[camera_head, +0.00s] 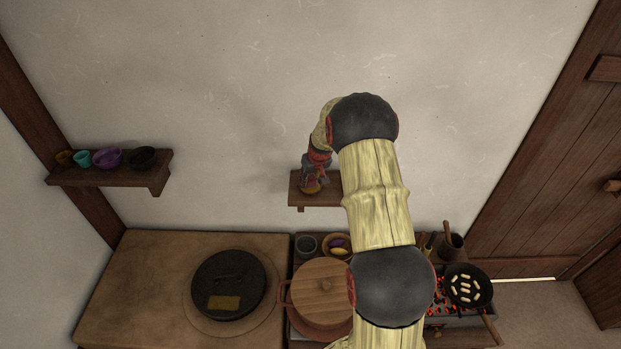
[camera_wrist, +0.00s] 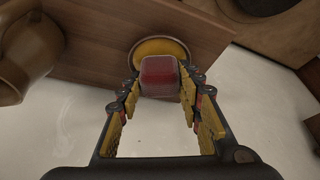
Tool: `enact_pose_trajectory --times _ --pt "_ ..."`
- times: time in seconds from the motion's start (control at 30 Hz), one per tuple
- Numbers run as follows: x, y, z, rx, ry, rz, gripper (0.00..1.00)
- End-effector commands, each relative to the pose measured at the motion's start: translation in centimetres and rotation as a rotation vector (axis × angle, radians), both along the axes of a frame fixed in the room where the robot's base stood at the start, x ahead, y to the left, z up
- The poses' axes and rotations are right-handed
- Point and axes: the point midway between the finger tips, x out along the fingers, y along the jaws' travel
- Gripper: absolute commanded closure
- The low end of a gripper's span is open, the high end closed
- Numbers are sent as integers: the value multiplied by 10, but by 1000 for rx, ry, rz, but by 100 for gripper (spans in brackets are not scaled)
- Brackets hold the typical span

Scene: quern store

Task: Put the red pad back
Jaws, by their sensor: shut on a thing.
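The red pad (camera_wrist: 160,72) is a small, rounded dark red block. In the wrist view it sits between the fingertips of my gripper (camera_wrist: 159,80), which is shut on it. A round yellow-brown dish or disc (camera_wrist: 150,43) shows just behind the pad, over the wooden shelf (camera_wrist: 95,45); I cannot tell whether pad and disc touch. In the head view my gripper (camera_head: 312,183) is at the small wall shelf (camera_head: 325,202), and the pad cannot be made out clearly there.
A brown mug (camera_wrist: 30,45) is close at the left in the wrist view. Below the shelf are a grey cup (camera_head: 306,245), a bowl (camera_head: 337,243) and a lidded pot (camera_head: 322,287). A pan (camera_head: 468,286) sits over glowing coals at the right. Another shelf (camera_head: 110,170) holds several bowls.

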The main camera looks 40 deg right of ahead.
Motion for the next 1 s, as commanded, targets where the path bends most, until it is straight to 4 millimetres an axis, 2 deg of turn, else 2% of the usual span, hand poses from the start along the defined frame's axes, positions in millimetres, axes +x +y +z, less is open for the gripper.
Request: enact_pose_trajectory --times 0.23,0.27,0.53,0.87,1.0 --pt "0 0 -5 0 1 0 85" --pt "0 0 -4 0 1 0 63" --pt "0 0 -3 0 1 0 47" --pt "0 0 -2 0 1 0 46" --pt "-2 0 7 -1 -2 0 46"
